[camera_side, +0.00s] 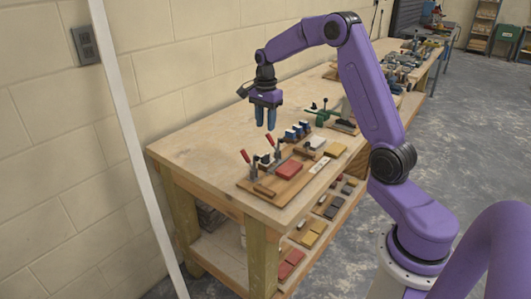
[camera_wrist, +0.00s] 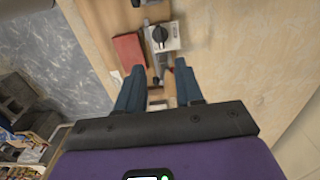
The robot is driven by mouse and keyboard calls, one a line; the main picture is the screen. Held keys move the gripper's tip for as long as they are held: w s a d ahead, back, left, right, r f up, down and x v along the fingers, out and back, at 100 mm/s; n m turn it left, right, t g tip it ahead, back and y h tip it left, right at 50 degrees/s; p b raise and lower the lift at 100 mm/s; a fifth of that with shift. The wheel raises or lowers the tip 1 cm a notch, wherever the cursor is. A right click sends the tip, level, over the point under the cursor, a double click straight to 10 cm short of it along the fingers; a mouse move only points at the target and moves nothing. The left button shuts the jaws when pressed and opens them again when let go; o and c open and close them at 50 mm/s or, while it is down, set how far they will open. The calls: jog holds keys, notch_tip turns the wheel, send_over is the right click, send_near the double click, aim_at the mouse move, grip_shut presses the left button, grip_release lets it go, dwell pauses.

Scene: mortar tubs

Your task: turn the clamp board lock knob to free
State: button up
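The clamp board (camera_side: 260,187) lies on the near part of the bench, with red-handled toggle clamps (camera_side: 245,156) and a red block (camera_side: 289,170) on it. In the wrist view a round dark knob (camera_wrist: 160,34) sits on a light grey plate (camera_wrist: 173,44), beside the red block (camera_wrist: 129,52). I cannot make out the knob in the side view, nor which setting it points to. My gripper (camera_side: 265,126) hangs above the bench, pointing down, clear of the board. In the wrist view its blue fingers (camera_wrist: 159,72) are apart with nothing held, and the knob is ahead of them.
Blue-topped parts (camera_side: 297,131), a green clamp (camera_side: 322,112) and a yellow block (camera_side: 335,150) stand beyond the board. The wall (camera_side: 180,70) runs along the bench's left side. Bare wood (camera_side: 200,145) is free at the left. A lower shelf (camera_side: 225,258) holds more blocks.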

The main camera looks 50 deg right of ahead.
aim_at(266, 155)
notch_tip(266, 155, down, 12)
jog(key=shift+r, duration=0.1)
dwell(0.5)
grip_shut()
